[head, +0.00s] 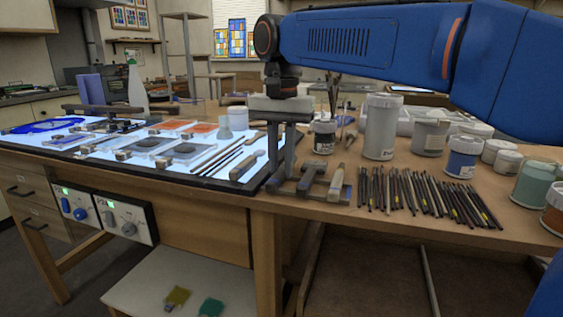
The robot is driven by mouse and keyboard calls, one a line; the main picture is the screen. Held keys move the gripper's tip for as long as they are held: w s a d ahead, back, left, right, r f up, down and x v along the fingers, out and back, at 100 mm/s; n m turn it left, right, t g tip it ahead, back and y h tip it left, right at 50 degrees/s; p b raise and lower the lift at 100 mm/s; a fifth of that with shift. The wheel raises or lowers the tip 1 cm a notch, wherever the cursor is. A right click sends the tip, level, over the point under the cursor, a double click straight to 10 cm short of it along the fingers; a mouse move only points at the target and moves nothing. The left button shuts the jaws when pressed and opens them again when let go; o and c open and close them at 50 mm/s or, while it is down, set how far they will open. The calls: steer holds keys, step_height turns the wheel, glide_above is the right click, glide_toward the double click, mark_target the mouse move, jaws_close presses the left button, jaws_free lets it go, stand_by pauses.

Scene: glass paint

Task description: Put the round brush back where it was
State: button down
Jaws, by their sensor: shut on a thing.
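My gripper (279,176) hangs down at the right edge of the light table (120,168). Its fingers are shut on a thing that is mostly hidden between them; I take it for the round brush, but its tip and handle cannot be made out. Several thin brushes (224,160) lie slantwise on the lit panel just left of the fingers. A wider flat brush (245,167) lies next to them, close to the fingers. Which resting place belongs to the round brush cannot be told from this view.
Many dark sticks (425,192) lie in a row on the wooden bench (330,207) at right. A wooden-handled tool (337,182) lies near the fingers. A dark-labelled jar (324,137), a tall white canister (381,127) and paint pots (463,157) stand behind. Glass pieces lie on the lit panel.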

steer(key=c, duration=1.6)
jaws_free()
